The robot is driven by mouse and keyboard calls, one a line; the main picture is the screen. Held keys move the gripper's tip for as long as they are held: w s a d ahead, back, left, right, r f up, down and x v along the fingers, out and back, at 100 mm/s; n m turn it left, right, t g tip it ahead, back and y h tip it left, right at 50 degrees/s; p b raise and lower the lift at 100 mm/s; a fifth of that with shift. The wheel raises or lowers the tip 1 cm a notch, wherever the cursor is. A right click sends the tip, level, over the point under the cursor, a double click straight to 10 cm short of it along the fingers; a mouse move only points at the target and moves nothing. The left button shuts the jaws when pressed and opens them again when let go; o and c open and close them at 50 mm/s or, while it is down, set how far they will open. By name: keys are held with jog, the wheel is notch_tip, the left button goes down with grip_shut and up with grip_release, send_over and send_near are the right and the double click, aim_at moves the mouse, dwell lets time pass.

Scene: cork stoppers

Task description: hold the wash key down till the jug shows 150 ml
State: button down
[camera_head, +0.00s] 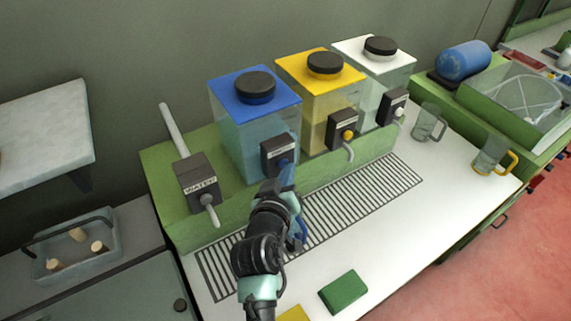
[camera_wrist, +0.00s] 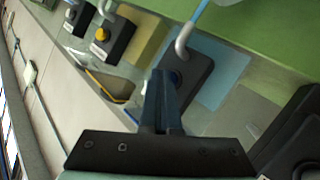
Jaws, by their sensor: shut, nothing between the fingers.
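A row of tanks stands on a green ledge: a blue-lidded tank (camera_head: 228,125), a yellow-lidded tank and a white-lidded tank. Each has a dark tap box with a coloured key and a grey spout. The box labels are too small to read. My gripper (camera_head: 288,172) is shut and empty, its tips at the blue tank's tap box (camera_head: 272,152). In the wrist view my fingers (camera_wrist: 163,78) overlap that box (camera_wrist: 197,80) beside its blue key; contact is unclear. A light-blue line, seemingly liquid, leaves its spout (camera_wrist: 182,42). A blue-handled jug (camera_head: 300,235) is mostly hidden behind my arm; its level is unreadable.
A WATER tap box (camera_head: 198,182) stands at the left. A clear jug (camera_head: 428,124) and a yellow-handled jug (camera_head: 489,155) stand at the right. A drain grille (camera_head: 355,200) runs along the ledge. A green block (camera_head: 343,291) lies in front. A basket (camera_head: 80,268) holds corks.

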jog(key=shift+s, duration=0.1)
dwell(0.8)
jog(key=shift+s+d+p, duration=0.5)
jog(key=shift+s, duration=0.1)
jog(key=shift+s+d+p, duration=0.75)
jog(key=shift+s+p, duration=0.05)
jog(key=shift+s, duration=0.25)
jog(key=shift+s+d+p, duration=0.75)
jog(key=shift+s, duration=0.25)
